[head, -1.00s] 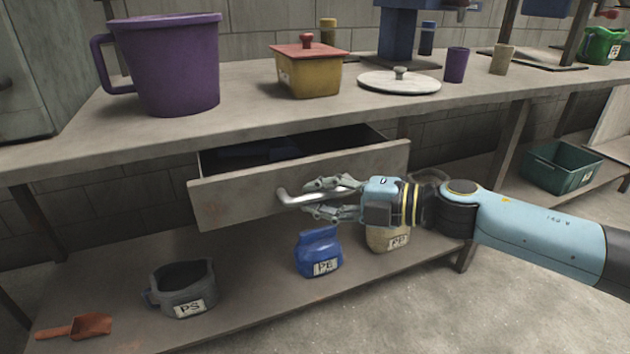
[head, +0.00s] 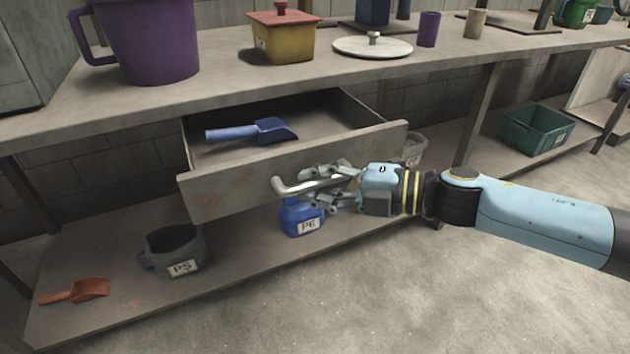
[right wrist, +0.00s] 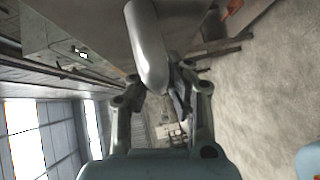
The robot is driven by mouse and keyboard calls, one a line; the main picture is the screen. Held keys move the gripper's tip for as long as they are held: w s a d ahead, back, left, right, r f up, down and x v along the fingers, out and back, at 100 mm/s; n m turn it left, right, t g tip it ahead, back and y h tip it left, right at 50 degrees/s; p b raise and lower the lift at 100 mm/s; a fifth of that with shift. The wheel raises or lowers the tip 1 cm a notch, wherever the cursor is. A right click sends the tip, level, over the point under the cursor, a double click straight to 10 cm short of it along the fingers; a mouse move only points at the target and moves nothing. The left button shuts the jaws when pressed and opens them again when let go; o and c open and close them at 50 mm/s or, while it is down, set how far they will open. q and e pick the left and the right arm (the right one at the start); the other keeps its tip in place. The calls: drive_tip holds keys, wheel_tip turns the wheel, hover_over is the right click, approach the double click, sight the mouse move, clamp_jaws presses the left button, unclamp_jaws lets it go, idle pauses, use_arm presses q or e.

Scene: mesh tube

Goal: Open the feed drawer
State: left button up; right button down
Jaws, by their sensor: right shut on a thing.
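The feed drawer (head: 235,183) under the bench top is pulled well out, and its inside shows in the head view. A blue scoop (head: 252,132) lies in it. The metal bar handle (head: 296,185) is on the drawer's front; it also shows large in the right wrist view (right wrist: 148,45). My right gripper (head: 318,184) is shut on the handle near its right part, with the arm coming in from the right. The handle's left end sticks out free of the fingers. My left gripper is in neither view.
On the bench stand a purple jug (head: 150,40), a yellow box with red lid (head: 283,42) and a white lid (head: 372,47). A green crate (head: 537,130) stands right.

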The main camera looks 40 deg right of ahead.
drive_tip(key=c, duration=1.3)
unclamp_jaws()
drive_tip(key=shift+r, duration=0.2)
drive_tip(key=shift+f, duration=0.1)
drive_tip(key=shift+v, duration=6)
